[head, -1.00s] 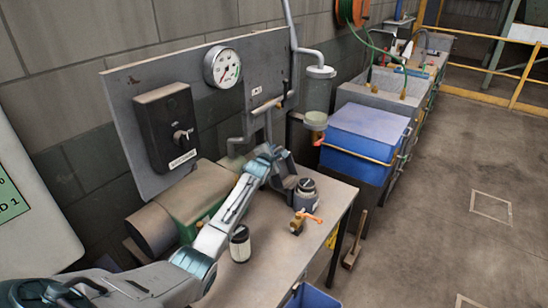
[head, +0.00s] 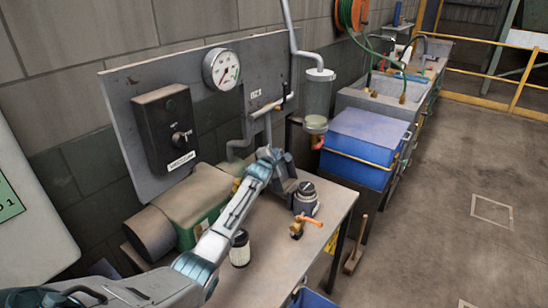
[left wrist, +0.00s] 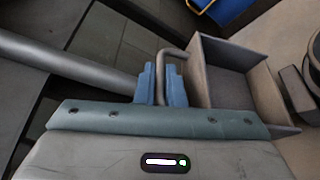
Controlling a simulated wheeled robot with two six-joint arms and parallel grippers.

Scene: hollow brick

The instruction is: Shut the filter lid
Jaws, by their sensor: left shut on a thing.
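My left gripper (left wrist: 162,84) is shut on a bent metal handle (left wrist: 173,55) in the left wrist view. The handle joins a grey, box-like piece with raised side walls (left wrist: 228,88), which looks like the filter lid. In the head view my left gripper (head: 279,160) is beside a dark grey upright piece (head: 287,183) at the bench's back edge, partly hidden by the arm. From these views I cannot tell how far the lid is open. My right gripper is in neither view.
On the bench (head: 280,262) stand a dark-capped round pot (head: 306,198), an orange-handled valve (head: 298,228) and a white cylinder with a dark top (head: 240,250). A green motor (head: 192,203) lies left.

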